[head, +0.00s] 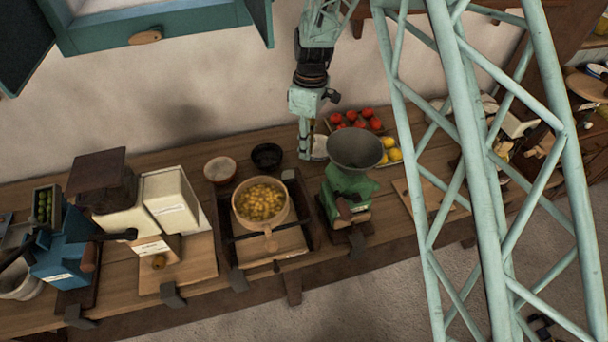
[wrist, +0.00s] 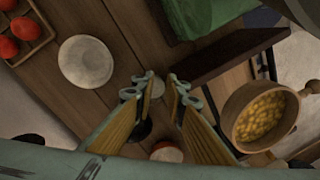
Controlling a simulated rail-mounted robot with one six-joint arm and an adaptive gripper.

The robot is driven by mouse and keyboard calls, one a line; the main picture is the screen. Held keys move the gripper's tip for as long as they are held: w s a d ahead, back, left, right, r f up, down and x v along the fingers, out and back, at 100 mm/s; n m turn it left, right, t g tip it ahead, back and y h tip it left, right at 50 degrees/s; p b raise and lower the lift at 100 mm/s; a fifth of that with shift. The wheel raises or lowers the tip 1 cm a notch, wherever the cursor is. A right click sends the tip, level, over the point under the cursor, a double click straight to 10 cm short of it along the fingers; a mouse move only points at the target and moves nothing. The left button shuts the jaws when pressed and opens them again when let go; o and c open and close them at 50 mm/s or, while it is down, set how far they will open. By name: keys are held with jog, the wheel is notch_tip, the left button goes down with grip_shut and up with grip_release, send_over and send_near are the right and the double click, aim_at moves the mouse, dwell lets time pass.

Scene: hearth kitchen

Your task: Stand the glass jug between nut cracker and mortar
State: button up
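I cannot make out a glass jug in either view. My gripper (head: 304,152) points down over the back of the counter, behind and left of the green hand mill (head: 346,193). In the wrist view its two fingers (wrist: 161,88) are apart, with nothing visible held between them. A white round dish (head: 319,147) is beside the gripper; it also shows in the wrist view (wrist: 86,62). I cannot tell which objects are the nut cracker and mortar.
A wooden pan of yellow pieces (head: 260,229) stands in front of the bowls. Tomatoes (head: 359,118) and lemons (head: 392,148) lie at the back right. A blue machine (head: 66,249) and a white box-shaped device (head: 169,201) crowd the left. Wooden boards (head: 436,197) lie on the right.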

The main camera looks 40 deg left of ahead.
aim_at(305, 179)
dwell(0.4)
notch_tip(305, 179, down, 8)
jog(key=s, duration=0.1)
jog(key=shift+f, duration=0.25)
dwell(0.4)
jog(key=shift+d+f, duration=0.1)
jog(key=shift+d, duration=0.05)
jog(key=shift+s+d+f+p, duration=0.15)
jog(key=shift+f+p, duration=0.1)
jog(key=shift+f, duration=1)
jog(key=shift+s+f+p, duration=0.1)
jog(key=shift+f+p, duration=0.15)
jog(key=shift+f, duration=0.95)
jog(key=shift+c, duration=0.3)
grip_shut()
jog(key=shift+r, duration=0.15)
